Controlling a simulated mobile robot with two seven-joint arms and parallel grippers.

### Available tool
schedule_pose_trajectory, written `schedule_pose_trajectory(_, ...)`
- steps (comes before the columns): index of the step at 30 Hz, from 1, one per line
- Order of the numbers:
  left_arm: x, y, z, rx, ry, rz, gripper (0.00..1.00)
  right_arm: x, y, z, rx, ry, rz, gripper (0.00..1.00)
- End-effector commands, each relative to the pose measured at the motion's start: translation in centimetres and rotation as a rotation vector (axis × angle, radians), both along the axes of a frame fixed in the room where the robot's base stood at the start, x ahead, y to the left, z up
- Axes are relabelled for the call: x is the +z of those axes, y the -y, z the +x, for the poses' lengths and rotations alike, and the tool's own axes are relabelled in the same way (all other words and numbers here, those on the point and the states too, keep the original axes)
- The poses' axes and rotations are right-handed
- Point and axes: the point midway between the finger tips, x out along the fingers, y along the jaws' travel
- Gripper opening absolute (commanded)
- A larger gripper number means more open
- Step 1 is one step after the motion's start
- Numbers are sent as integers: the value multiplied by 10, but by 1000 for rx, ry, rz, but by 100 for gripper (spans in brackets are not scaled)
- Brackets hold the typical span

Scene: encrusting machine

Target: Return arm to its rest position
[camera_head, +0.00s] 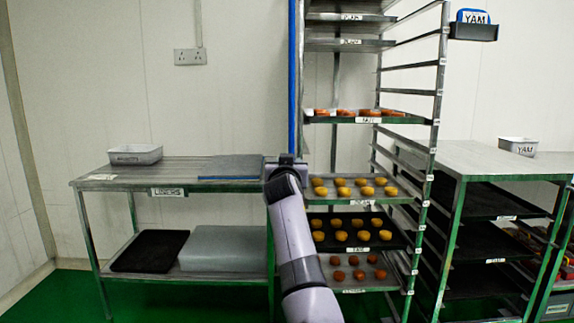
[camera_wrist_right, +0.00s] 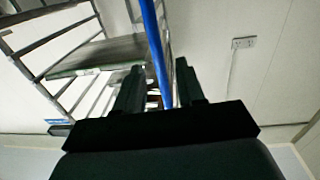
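One grey arm, my right, rises from the bottom middle of the head view. Its dark gripper (camera_head: 286,160) is in front of the right end of the steel table (camera_head: 105,180), beside the tray rack (camera_head: 437,95). In the right wrist view the two dark fingers (camera_wrist_right: 160,66) stand apart with no object gripped. A blue upright pole (camera_wrist_right: 153,35) shows in the gap between them; I cannot tell how far beyond the fingers it is. It also shows in the head view (camera_head: 293,75). My left arm and gripper are not in view.
The rack holds several trays of buns (camera_head: 352,187). A second steel table (camera_head: 465,155) stands right of the rack. Open green floor (camera_head: 60,290) shows at the left.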

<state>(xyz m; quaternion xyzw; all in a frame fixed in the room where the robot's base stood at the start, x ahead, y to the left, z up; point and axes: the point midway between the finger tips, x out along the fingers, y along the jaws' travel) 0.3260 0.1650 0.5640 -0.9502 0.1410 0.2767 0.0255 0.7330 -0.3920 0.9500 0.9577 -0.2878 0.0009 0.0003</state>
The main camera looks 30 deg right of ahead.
Motion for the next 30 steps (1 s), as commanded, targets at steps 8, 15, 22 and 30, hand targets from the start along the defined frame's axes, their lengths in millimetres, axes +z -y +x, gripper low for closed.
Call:
schedule_pose_trajectory(8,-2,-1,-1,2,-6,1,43,0,1,0,0,0,0,39)
schedule_pose_trajectory(15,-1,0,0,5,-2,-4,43,0,0,0,0,1,1,39)
schedule_pose_trajectory(22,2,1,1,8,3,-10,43,-19,3,-4,1,-19,-8,39)
schedule_pose_trajectory(30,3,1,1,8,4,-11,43,-120,4,-42,48,-118,-68,39)
